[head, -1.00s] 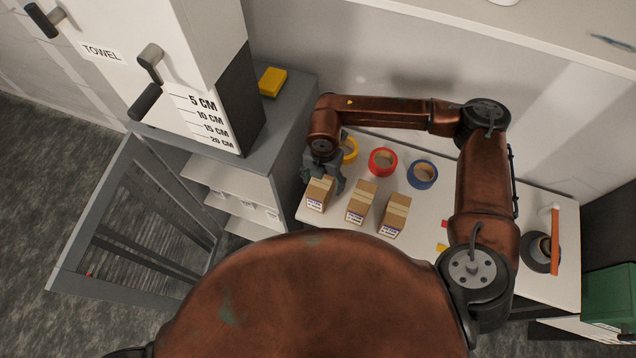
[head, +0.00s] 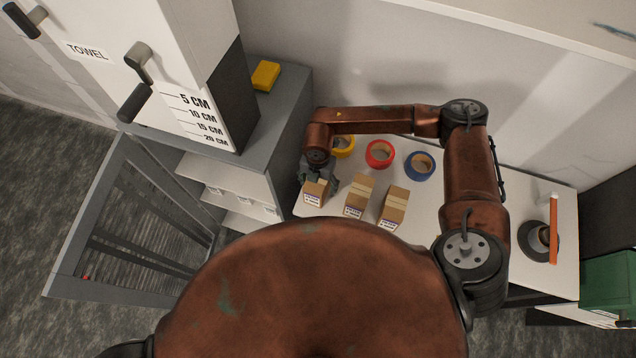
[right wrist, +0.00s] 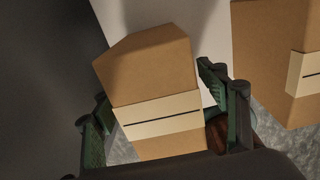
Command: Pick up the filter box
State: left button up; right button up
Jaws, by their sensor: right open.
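Three brown cardboard boxes with pale bands and white labels stand in a row on the white bench: the left box (head: 315,193), the middle box (head: 358,195) and the right box (head: 394,207). My right gripper (head: 318,176) is down at the left box. In the right wrist view, the left box (right wrist: 155,80) stands between the open fingers of the gripper (right wrist: 160,115), with a visible gap at the right finger. Part of another box (right wrist: 275,60) shows at the right. My left gripper is not in view.
Yellow (head: 343,147), red (head: 380,154) and blue (head: 419,166) tape rolls lie behind the boxes. A grey shelf unit (head: 285,100) adjoins the bench on the left. A dark round stand with an orange bar (head: 553,230) is at the right.

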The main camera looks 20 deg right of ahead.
jog(key=shift+f, duration=0.15)
jog(key=c, duration=1.4)
